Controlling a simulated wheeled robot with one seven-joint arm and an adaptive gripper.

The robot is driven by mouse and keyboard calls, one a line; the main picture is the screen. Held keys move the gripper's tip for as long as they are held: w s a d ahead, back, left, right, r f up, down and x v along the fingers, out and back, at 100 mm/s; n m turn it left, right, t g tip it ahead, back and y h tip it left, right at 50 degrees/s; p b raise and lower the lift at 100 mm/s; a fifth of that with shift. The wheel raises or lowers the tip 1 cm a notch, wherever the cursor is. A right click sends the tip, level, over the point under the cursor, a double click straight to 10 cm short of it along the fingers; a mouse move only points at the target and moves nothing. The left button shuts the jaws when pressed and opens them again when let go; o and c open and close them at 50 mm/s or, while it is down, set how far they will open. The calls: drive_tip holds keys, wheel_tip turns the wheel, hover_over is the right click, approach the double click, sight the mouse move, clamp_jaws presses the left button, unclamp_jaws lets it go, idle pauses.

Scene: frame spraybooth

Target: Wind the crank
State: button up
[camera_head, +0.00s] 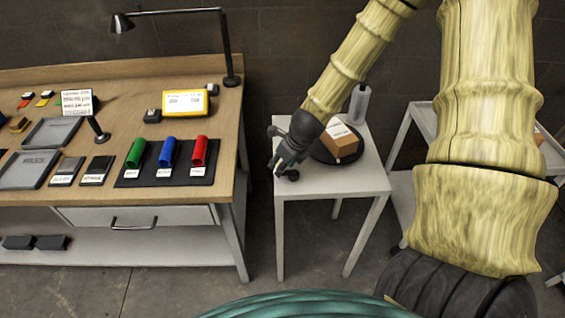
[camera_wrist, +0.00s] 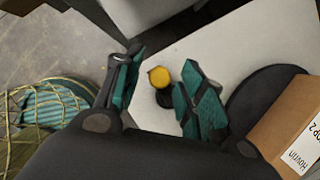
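The crank shows in the wrist view as a round yellow knob (camera_wrist: 159,77) above a dark base (camera_wrist: 165,98), over the light tabletop. My gripper (camera_wrist: 160,72) is open, with one teal-padded finger on each side of the knob. The right finger is very close to the knob; I cannot tell whether it touches. In the head view my gripper (camera_head: 283,160) reaches down at the left edge of the small white table (camera_head: 315,186) and hides the knob. Beside it is a black round turntable (camera_head: 322,156) bearing a brown labelled box (camera_head: 342,141).
A grey bottle (camera_head: 359,104) stands behind the box. A wooden workbench (camera_head: 215,175) at left holds red, blue and green cylinders, trays, a yellow device and a lamp (camera_head: 228,50). A gap of floor separates it from the white table. A shelf cart (camera_head: 405,140) is right.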

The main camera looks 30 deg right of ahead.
clamp_jaws()
drive_tip(key=shift+s+r+n, duration=0.1)
drive_tip(key=shift+n, duration=0.2)
